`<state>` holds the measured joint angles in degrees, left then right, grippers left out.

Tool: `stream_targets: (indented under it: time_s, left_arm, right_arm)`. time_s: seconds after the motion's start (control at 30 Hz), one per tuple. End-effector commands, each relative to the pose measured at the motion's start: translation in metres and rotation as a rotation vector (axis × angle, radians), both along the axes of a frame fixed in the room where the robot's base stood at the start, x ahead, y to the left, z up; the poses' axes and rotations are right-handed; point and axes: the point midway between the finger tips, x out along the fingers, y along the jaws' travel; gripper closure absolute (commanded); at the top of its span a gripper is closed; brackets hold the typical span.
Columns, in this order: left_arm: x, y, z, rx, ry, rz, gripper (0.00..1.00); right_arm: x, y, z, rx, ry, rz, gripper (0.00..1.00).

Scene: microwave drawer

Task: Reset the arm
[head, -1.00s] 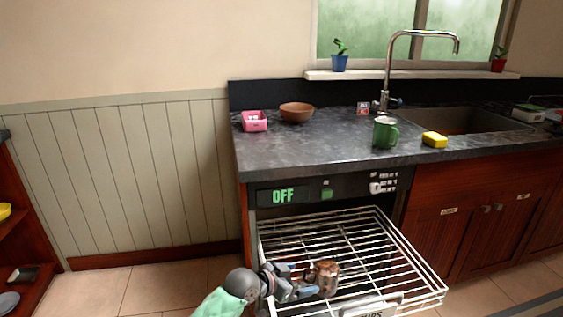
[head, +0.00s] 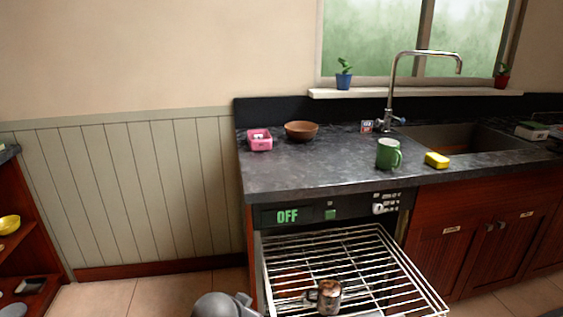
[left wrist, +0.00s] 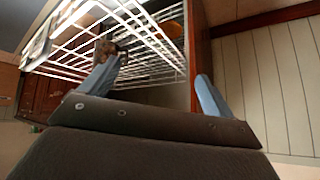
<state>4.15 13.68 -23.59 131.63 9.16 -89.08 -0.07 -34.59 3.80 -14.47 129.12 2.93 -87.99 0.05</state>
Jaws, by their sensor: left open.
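My left gripper (left wrist: 158,92) is open in the left wrist view, its two blue fingers wide apart with nothing between them. In the head view only a grey part of my left arm shows at the bottom edge; the fingers are out of that picture. A brown and white patterned mug (head: 329,296) stands on the pulled-out white wire rack (head: 345,240). The mug also shows beyond one finger in the left wrist view (left wrist: 104,49), apart from the gripper as far as I can tell. My right gripper is not in view.
The appliance panel (head: 288,216) reads OFF above the open rack. The counter (head: 320,170) holds a pink box (head: 259,140), a brown bowl (head: 301,131), a green mug (head: 388,153) and a yellow sponge (head: 437,160). Shelves stand at the far left. The floor left of the rack looks clear.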

Motion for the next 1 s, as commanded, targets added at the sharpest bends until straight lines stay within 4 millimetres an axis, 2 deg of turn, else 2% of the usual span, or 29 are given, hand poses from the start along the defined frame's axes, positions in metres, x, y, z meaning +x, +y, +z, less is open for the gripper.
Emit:
stream_targets:
  time_s: [0.03,0.1,0.5,0.73,1.0]
  left_arm:
    - [-0.012,0.006,0.005,-0.003,0.021,0.024,0.11]
    - [-0.027,0.014,0.005,-0.002,0.045,0.057,0.11]
    - [-0.113,0.048,-0.002,-0.025,0.184,0.199,0.11]
    - [-0.169,0.056,-0.012,-0.048,0.293,0.249,0.11]
    - [-0.242,0.057,-0.029,-0.059,0.441,0.286,0.11]
  right_arm:
    - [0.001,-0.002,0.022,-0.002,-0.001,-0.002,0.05]
    - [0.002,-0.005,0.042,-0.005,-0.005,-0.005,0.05]
    - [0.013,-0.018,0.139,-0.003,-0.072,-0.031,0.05]
    - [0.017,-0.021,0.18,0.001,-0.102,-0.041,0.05]
    - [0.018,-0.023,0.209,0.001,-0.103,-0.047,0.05]
